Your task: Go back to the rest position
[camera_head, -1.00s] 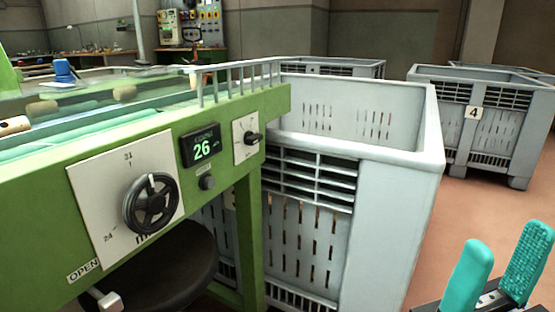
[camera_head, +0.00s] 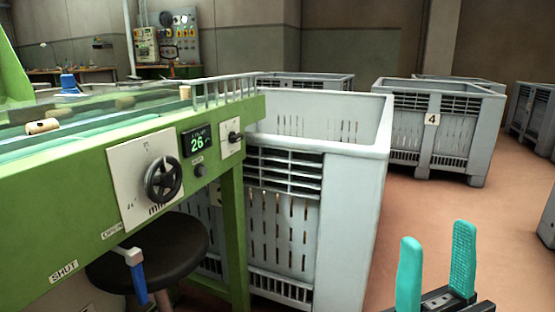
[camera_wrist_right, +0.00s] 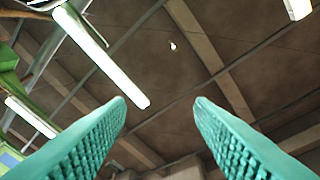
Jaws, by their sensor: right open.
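My right gripper (camera_head: 436,270) is at the lower right of the head view, its two teal fingers pointing up and spread apart. Nothing is between them. In the right wrist view the same open fingers (camera_wrist_right: 160,135) frame only the ceiling and its lamps. The gripper is apart from the green machine and the grey crate, over the floor to the right of them. My left gripper is not in the head view.
The green machine (camera_head: 75,190) with a dial (camera_head: 163,180) and display stands at the left, a dark stool (camera_head: 150,255) below it. A large grey crate (camera_head: 345,220) stands beside it. Crate 4 (camera_head: 408,150) is farther back. Reddish floor (camera_head: 430,205) is open at the right.

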